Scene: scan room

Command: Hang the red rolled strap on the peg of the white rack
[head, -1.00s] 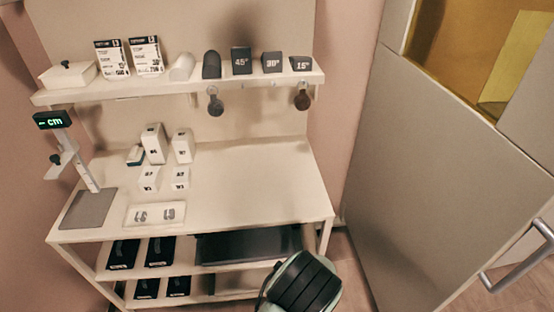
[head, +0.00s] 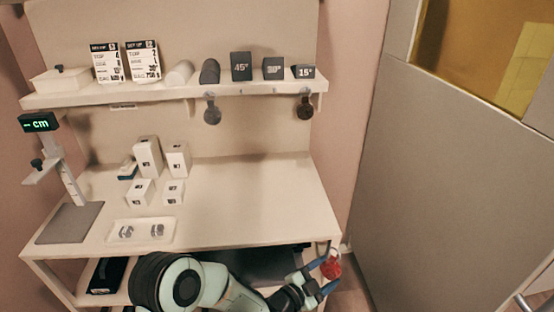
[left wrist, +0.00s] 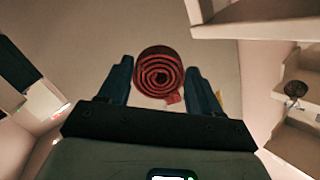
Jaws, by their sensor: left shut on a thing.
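My left gripper (head: 329,272) is shut on the red rolled strap (head: 332,266), just off the front right corner of the table. In the left wrist view the strap (left wrist: 160,73) shows as a red and dark spiral between the two blue fingers (left wrist: 159,80). The white rack (head: 170,93) is the shelf above the table. Small pegs stick out under its front edge; a bare one (head: 275,91) is between two hanging dark rolls. My right gripper is out of view.
The white table (head: 255,195) is clear on its right half. White boxes (head: 148,156), a small tray (head: 142,231) and a stand with a green display (head: 40,122) are on its left. Dark angle blocks (head: 241,67) stand on the rack. A grey door (head: 440,170) is at right.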

